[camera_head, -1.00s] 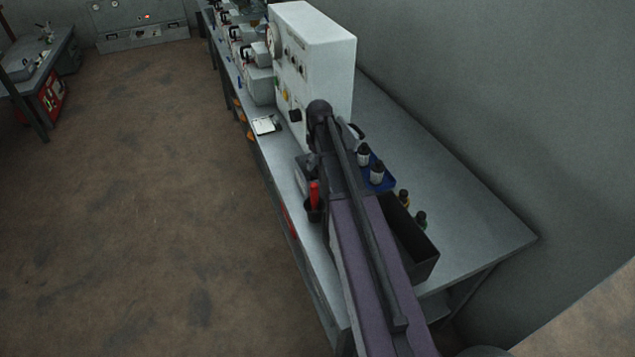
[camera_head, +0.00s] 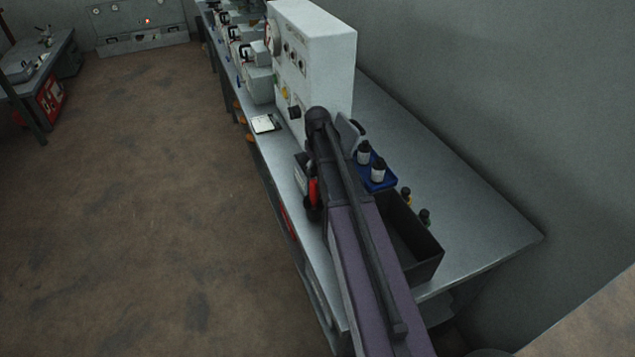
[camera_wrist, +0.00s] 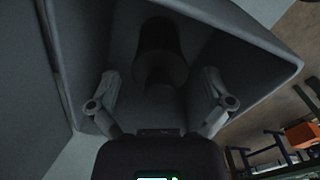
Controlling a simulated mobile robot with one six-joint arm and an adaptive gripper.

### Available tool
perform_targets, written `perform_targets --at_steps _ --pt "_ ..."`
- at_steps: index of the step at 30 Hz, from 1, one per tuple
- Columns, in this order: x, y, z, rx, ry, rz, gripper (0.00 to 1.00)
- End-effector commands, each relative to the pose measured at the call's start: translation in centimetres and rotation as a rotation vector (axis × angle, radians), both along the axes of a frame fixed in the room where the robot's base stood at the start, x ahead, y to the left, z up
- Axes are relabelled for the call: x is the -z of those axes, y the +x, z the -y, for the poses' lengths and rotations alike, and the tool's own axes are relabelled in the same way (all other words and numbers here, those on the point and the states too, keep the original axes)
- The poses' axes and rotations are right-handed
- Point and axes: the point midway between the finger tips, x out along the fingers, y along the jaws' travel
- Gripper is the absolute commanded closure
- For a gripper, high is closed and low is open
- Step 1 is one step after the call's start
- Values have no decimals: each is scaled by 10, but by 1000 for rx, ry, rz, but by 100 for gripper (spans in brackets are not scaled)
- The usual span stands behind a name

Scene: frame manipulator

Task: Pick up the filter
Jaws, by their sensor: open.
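In the wrist view my gripper (camera_wrist: 160,92) is open, with its two fingers spread apart. A dark, round, stepped piece (camera_wrist: 160,65) lies ahead between the fingers, inside a grey, box-like recess (camera_wrist: 235,45). It may be the filter, but the view is too dark to be sure. The fingers appear to be to either side of its lower part, and I see no clear contact. In the head view my arm hides the gripper and the filter cannot be made out.
A white machine (camera_head: 318,60) stands on the long bench (camera_head: 470,220). To the right of my arm are a blue tray (camera_head: 385,184) with dark bottles (camera_head: 378,170) and an open black bin (camera_head: 425,255). A red-handled item (camera_head: 313,190) is close on the left. The bench's right part is clear.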

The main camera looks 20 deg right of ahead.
Motion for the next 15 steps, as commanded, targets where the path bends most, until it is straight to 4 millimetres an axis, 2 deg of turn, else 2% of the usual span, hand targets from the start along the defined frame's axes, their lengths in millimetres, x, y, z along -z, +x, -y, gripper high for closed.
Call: perform_targets --at_steps 1,4,15 --pt "7 0 0 0 0 0 0" --pt "11 0 0 0 0 0 0" --pt "13 0 0 0 0 0 0"
